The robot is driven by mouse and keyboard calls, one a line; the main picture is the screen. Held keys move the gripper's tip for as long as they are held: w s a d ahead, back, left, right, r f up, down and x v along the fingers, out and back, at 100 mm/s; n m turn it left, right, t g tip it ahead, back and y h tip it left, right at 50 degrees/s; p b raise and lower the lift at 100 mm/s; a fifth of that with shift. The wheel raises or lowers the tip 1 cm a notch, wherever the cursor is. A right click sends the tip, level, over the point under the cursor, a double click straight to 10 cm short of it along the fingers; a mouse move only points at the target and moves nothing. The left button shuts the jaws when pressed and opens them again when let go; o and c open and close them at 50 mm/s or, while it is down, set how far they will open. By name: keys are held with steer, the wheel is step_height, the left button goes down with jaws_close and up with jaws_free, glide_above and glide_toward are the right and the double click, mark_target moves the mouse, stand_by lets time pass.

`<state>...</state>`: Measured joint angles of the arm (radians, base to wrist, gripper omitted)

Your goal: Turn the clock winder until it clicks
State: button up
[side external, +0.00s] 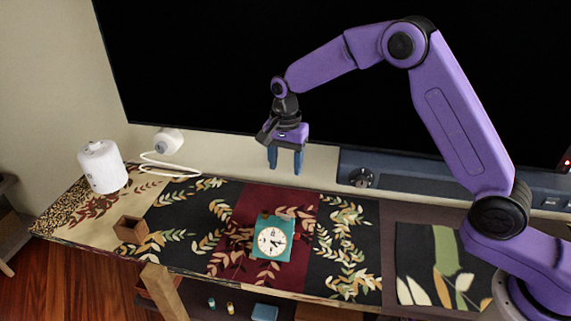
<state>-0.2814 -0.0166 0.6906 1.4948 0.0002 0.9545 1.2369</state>
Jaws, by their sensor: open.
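A teal clock (259,252) with a round white face (271,242) sits on the dark red part of the patterned runner. A small red piece (296,237) shows at the clock's right side; it may be the winder, but it is too small to tell. My gripper (286,170) hangs fingers down in the air above and behind the clock. Its two blue fingers are apart, with nothing between them.
A small brown wooden box (131,229) and a white cylindrical device (102,166) stand on the left. A white camera-like device (168,141) with a cable is behind. A large black screen (230,60) and a blue-grey bar (420,180) line the back. The runner beside the clock is clear.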

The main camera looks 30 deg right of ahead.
steer(key=m, duration=3.6)
glide_toward(286, 218)
steer(key=f, duration=0.8)
steer(key=shift+w+d, duration=0.1)
steer(key=shift+w, duration=0.1)
steer(key=c, duration=1.1)
